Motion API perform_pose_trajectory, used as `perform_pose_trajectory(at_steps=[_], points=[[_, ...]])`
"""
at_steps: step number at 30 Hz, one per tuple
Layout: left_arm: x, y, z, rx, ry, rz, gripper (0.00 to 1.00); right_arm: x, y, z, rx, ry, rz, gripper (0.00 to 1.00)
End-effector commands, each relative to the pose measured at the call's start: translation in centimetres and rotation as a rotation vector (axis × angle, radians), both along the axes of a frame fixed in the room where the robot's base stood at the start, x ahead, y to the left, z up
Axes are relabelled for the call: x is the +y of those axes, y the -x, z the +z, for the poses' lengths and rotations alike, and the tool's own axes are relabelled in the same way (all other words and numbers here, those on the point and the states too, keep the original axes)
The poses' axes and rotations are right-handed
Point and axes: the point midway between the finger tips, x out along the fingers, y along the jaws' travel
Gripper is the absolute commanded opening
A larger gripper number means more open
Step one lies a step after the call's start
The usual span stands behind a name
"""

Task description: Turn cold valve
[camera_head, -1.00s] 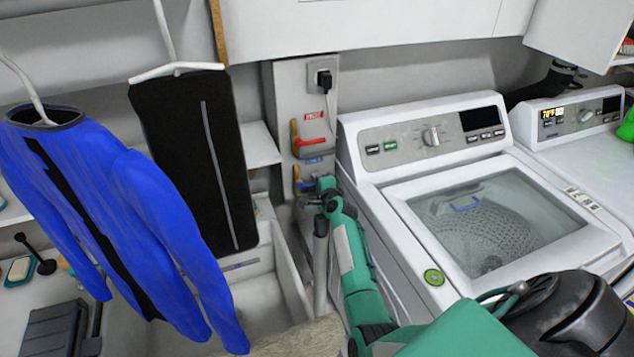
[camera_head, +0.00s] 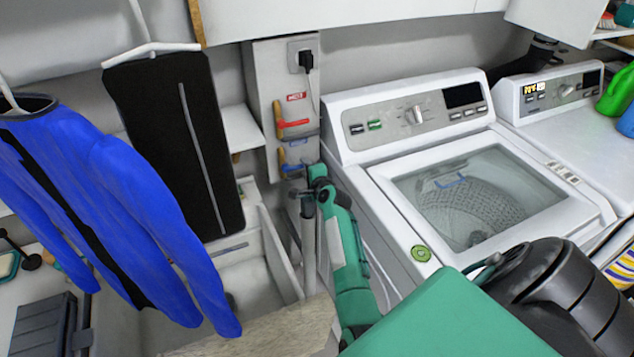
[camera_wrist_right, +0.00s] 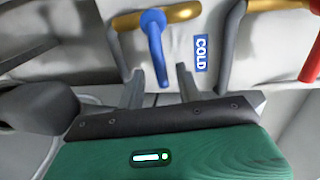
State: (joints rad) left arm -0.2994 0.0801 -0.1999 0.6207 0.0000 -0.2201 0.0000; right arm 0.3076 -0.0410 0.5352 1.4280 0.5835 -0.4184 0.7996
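The cold valve has a blue lever handle (camera_head: 282,157) on a brass pipe, low on the wall panel left of the washing machine. In the right wrist view the blue handle (camera_wrist_right: 156,45) points down, its lower end in the gap between my right gripper's fingertips (camera_wrist_right: 162,84). A blue "COLD" label (camera_wrist_right: 201,53) is beside it. My right gripper (camera_head: 311,178) is open, just below and right of the valve in the head view. I cannot tell whether either finger touches the handle. My left gripper is not in view.
The red-handled hot valve (camera_head: 280,122) is directly above, under a red label (camera_head: 296,96). A washing machine (camera_head: 420,255) stands close on the right.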

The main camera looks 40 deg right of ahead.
Motion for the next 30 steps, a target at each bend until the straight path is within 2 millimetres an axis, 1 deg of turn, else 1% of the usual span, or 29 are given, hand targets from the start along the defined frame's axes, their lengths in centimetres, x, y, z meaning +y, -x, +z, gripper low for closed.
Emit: perform_pose_trajectory(at_steps=[1, 9, 15, 21, 30], points=[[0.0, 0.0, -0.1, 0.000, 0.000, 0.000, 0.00, 0.3, 0.9, 0.0, 0.000, 0.000, -0.001, 0.35], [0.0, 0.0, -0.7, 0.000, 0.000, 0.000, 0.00, 1.4, 5.5, 0.9, 0.001, 0.000, 0.000, 0.35], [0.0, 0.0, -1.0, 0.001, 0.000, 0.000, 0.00, 2.0, 8.0, 1.4, 0.002, 0.000, 0.000, 0.35], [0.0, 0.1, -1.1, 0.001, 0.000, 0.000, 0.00, 2.2, 8.9, 1.8, 0.001, 0.000, 0.000, 0.35], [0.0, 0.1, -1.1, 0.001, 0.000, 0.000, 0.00, 2.2, 9.0, 1.8, 0.001, 0.000, 0.001, 0.35]])
